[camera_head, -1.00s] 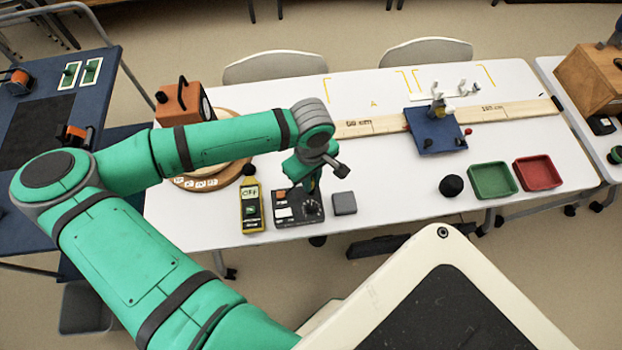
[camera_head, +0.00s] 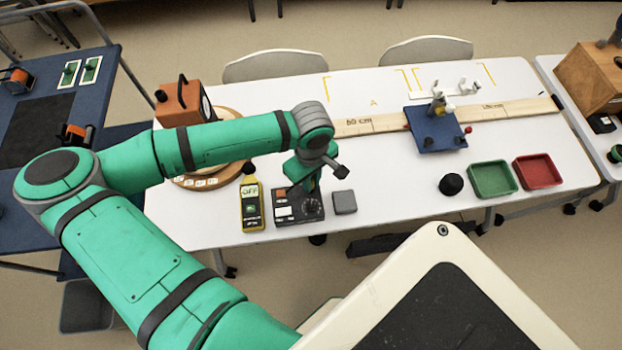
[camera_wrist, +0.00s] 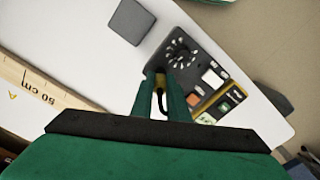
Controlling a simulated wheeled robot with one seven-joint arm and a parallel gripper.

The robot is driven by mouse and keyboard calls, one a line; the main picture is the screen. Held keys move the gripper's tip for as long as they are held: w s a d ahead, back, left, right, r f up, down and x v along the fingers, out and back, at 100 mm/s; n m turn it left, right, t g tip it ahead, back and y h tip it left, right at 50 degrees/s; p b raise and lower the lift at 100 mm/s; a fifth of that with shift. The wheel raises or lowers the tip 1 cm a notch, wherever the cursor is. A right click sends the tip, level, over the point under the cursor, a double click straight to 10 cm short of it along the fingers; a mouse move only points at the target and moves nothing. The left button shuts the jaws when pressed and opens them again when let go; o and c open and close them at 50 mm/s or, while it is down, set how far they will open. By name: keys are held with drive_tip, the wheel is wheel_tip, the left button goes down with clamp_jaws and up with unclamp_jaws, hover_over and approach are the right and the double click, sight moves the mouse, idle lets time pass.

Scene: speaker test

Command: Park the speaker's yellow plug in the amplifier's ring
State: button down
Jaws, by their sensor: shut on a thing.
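My gripper (camera_head: 313,186) is just over the dark amplifier box (camera_head: 284,213) near the table's front edge. In the wrist view my gripper (camera_wrist: 160,82) is shut on the yellow plug (camera_wrist: 160,79), and only a little yellow shows between the fingers. A black cable loop (camera_wrist: 159,103) hangs at the plug. The amplifier (camera_wrist: 207,58) lies just beyond the fingertips there, with a round dial-like part marked in white (camera_wrist: 181,54) and white and orange patches. I cannot tell which part is the ring, or whether the plug touches the box.
A yellow meter (camera_head: 252,207) stands left of the amplifier and a grey block (camera_head: 344,202) right of it. An orange box (camera_head: 181,103) is behind my arm. A wooden ruler (camera_head: 370,126), blue board (camera_head: 436,133), green tray (camera_head: 492,196) and red tray (camera_head: 559,187) are further right.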

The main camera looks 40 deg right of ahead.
drive_tip(key=c, duration=1.6)
unclamp_jaws()
drive_tip(key=shift+c, duration=0.2)
wheel_tip(320, 180, up, 11)
drive_tip(key=shift+f, duration=0.1)
